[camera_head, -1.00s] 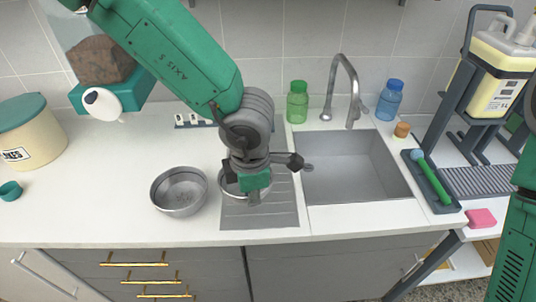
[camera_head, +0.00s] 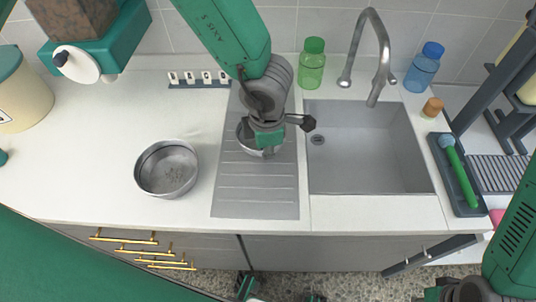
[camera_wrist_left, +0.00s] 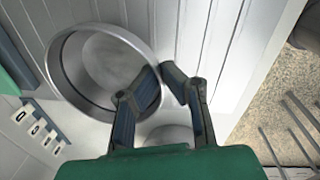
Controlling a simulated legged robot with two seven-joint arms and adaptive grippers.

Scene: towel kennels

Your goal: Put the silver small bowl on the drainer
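The silver small bowl (camera_head: 243,139) is over the upper part of the ribbed grey drainer (camera_head: 255,196), partly hidden by my left gripper (camera_head: 268,153). My left gripper points down at the bowl's right side. In the left wrist view the bowl (camera_wrist_left: 105,65) is tilted, and the gripper's fingers (camera_wrist_left: 161,72) are closed together at its rim. I cannot tell whether the bowl touches the drainer. A larger silver bowl (camera_head: 167,170) stands on the counter left of the drainer. Part of my right arm's end (camera_head: 460,291) shows at the bottom right, its fingers not visible.
The sink (camera_head: 368,150) is right of the drainer, with a tap (camera_head: 382,60), green bottle (camera_head: 312,66) and blue bottle (camera_head: 424,70) behind. A tray with a green brush (camera_head: 457,168) lies further right. The counter around the larger bowl is clear.

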